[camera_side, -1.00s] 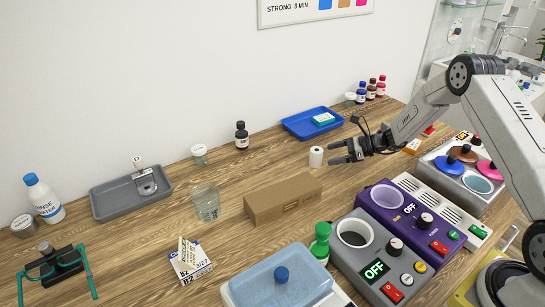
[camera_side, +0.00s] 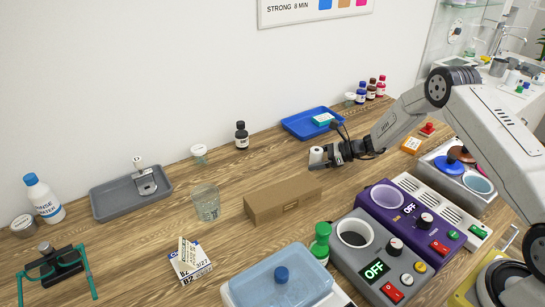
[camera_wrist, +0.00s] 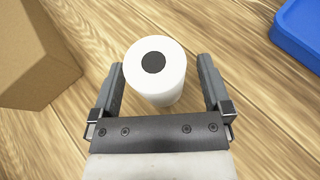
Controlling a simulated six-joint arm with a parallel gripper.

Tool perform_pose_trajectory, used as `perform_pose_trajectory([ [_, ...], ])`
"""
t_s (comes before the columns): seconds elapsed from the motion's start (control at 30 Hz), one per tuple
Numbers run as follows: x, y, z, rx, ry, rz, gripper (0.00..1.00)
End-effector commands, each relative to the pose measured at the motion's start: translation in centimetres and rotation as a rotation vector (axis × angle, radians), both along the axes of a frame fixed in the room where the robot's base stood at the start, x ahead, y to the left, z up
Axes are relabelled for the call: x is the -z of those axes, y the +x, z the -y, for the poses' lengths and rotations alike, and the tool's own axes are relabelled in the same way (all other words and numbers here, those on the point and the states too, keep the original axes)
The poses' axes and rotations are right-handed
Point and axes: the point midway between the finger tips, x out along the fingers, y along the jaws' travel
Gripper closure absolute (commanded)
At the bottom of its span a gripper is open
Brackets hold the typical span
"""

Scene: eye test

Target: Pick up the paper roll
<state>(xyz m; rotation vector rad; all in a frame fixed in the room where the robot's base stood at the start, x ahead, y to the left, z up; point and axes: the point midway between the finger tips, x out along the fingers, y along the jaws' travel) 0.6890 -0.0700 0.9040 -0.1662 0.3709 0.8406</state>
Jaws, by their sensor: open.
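The paper roll (camera_side: 316,155) is a small white cylinder with a dark hole in its top. It stands upright on the wooden table. In the wrist view the paper roll (camera_wrist: 156,80) stands ahead of and partly between my two fingers. My gripper (camera_side: 322,157) reaches in from the right at the roll, with its fingers at the roll's sides. In the wrist view my gripper (camera_wrist: 162,72) is open, with a gap between each finger and the roll. Part of the roll is hidden behind a finger in the side view.
A cardboard box (camera_side: 284,199) lies close in front; it also shows in the wrist view (camera_wrist: 35,55). A blue tray (camera_side: 296,130) lies behind, also at the wrist view's right (camera_wrist: 297,35). A glass beaker (camera_side: 206,203) stands left. A purple heater unit (camera_side: 377,212) stands front right.

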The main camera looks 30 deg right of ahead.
Motion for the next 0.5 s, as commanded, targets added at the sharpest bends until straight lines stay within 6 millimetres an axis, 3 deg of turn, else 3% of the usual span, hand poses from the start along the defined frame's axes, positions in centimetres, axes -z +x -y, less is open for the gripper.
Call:
perform_pose_trajectory([
  [0.4, -0.03, -0.01, 0.02, 0.000, 0.000, 0.000, 0.01],
  [0.43, -0.03, -0.01, 0.02, 0.000, 0.001, 0.001, 0.04],
  [0.5, -0.03, -0.01, 0.02, 0.000, 0.001, 0.001, 0.26],
])
